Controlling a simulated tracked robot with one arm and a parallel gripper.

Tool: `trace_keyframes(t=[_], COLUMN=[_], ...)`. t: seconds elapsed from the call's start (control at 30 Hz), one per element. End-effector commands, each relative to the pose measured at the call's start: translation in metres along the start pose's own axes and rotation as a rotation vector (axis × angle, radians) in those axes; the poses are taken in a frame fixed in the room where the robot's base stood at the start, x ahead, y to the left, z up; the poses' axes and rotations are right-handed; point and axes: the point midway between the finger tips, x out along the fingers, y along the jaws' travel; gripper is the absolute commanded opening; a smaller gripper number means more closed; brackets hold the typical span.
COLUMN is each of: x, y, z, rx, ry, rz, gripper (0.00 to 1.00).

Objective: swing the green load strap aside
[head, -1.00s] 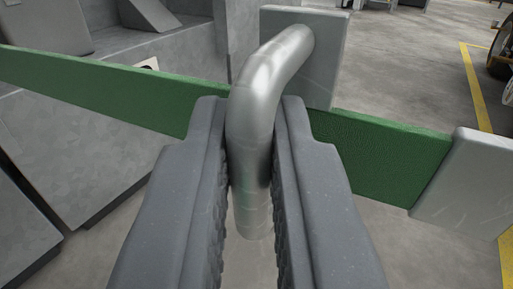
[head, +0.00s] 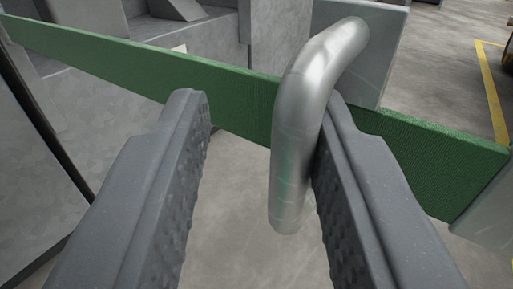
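The green load strap (head: 150,70) runs from the upper left to the lower right, stretched across the view. A bent silver metal handle (head: 303,110) stands in front of it, fixed to a grey plate (head: 365,48) at the strap. My gripper (head: 262,120) has its two dark grey fingers spread wide. The handle is between the fingers, close to or touching the right finger and well apart from the left one. Behind the fingers and handle, part of the strap is hidden.
A grey metal end piece (head: 490,215) sits at the strap's right end. Grey metal blocks and panels (head: 45,165) stand at the left behind the strap. Concrete floor with a yellow line (head: 492,90) is open at the right.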

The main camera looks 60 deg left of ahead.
Motion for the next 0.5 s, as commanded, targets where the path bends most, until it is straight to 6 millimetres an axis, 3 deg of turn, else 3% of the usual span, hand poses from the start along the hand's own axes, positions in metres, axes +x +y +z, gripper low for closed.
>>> trace_keyframes(t=[0.5], x=[-0.0009], y=[0.0037], z=[-0.0009], rx=[-0.002], ry=[0.002], rz=[0.008], gripper=[0.27])
